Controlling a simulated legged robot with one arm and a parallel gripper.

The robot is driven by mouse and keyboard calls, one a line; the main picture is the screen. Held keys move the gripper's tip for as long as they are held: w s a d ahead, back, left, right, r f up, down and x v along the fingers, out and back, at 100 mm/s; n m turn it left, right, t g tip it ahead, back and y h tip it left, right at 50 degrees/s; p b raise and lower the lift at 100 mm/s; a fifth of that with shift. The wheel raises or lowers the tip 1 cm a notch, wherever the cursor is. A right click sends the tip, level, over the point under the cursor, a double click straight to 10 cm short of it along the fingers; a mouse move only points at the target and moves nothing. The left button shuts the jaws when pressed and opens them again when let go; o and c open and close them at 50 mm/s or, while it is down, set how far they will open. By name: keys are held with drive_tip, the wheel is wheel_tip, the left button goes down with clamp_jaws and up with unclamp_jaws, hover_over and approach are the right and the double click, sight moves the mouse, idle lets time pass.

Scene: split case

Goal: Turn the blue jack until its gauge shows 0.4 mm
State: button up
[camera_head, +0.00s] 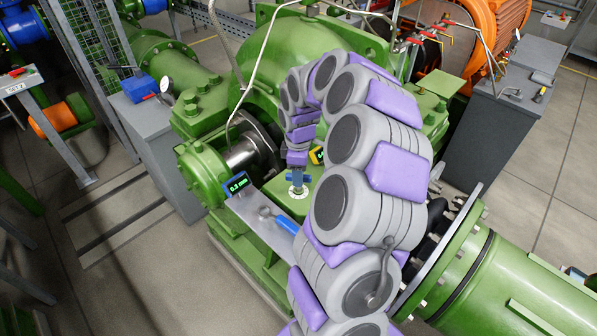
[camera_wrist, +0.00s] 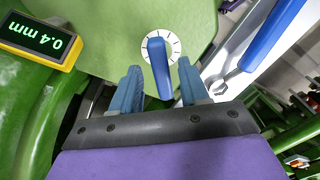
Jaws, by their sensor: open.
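The blue jack handle (camera_wrist: 160,68) stands over a white dial with tick marks (camera_wrist: 152,45) in the wrist view. My gripper (camera_wrist: 159,75) is open, with one blue finger on each side of the handle and a gap on both sides. In the head view my gripper (camera_head: 298,177) is low over the white dial (camera_head: 297,190), and the handle is hard to tell from the fingers. A yellow-framed gauge (camera_wrist: 40,38) reads 0.4 mm upside down; it shows partly in the head view (camera_head: 316,155). A dark-framed gauge (camera_head: 236,184) reads 0.3 mm. I cannot tell which gauge belongs to the jack.
A blue-handled wrench (camera_head: 287,223) lies on a grey plate (camera_head: 252,215) close to the dial; it also shows in the wrist view (camera_wrist: 268,36). The green machine casing (camera_head: 306,42) rises behind my arm. A shiny shaft (camera_head: 241,154) is at the left.

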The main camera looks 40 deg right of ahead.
drive_tip(key=shift+d, duration=0.15)
drive_tip(key=shift+c, duration=1.3)
drive_tip(key=shift+a, duration=0.25)
clamp_jaws()
drive_tip(key=m, duration=0.4)
drive_tip(key=shift+d+p, duration=0.1)
drive_tip(key=shift+p, duration=0.25)
drive_tip(key=shift+r+m, duration=0.1)
drive_tip(key=shift+m, duration=1.5)
drive_tip(key=shift+w, duration=0.1)
